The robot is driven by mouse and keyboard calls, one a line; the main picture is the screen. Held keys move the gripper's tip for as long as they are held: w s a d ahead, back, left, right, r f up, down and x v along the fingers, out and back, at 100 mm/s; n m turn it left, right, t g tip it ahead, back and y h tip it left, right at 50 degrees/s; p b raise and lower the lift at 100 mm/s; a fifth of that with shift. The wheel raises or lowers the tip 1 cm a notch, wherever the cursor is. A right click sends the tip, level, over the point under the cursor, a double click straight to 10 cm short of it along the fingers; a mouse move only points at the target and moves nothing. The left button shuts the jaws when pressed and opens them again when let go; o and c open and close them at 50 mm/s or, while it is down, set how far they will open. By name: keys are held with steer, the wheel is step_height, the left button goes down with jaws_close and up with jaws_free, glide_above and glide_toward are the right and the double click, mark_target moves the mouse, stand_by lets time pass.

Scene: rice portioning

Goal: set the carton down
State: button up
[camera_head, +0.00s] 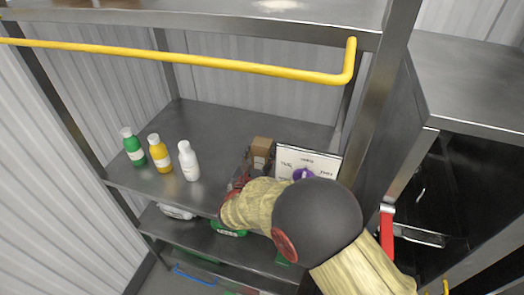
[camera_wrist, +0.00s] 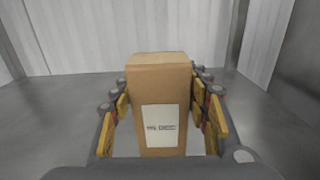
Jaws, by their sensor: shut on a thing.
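The brown carton (camera_wrist: 158,78) stands upright between the fingers of my gripper (camera_wrist: 162,120) in the wrist view, with a white label on its near face. My gripper is shut on the carton from both sides. In the head view the carton (camera_head: 261,148) shows over the metal shelf (camera_head: 222,122), just beyond my gripper (camera_head: 247,172). My arm hides its lower part there. I cannot tell whether its base touches the shelf.
Green (camera_head: 133,147), yellow (camera_head: 160,153) and white (camera_head: 188,161) bottles stand on the shelf at the left. A white sign (camera_head: 318,162) stands close right of the carton. A yellow rail (camera_head: 180,59) crosses above. Shelf space behind the bottles is clear.

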steer(key=shift+r, duration=0.1)
steer(key=o, duration=1.5)
steer(key=shift+f, duration=0.2)
steer(key=shift+c, duration=0.2)
steer(key=shift+r, duration=0.2)
steer(key=p+v, duration=0.1)
steer(key=v, duration=1.1)
steer(key=shift+p, duration=0.4)
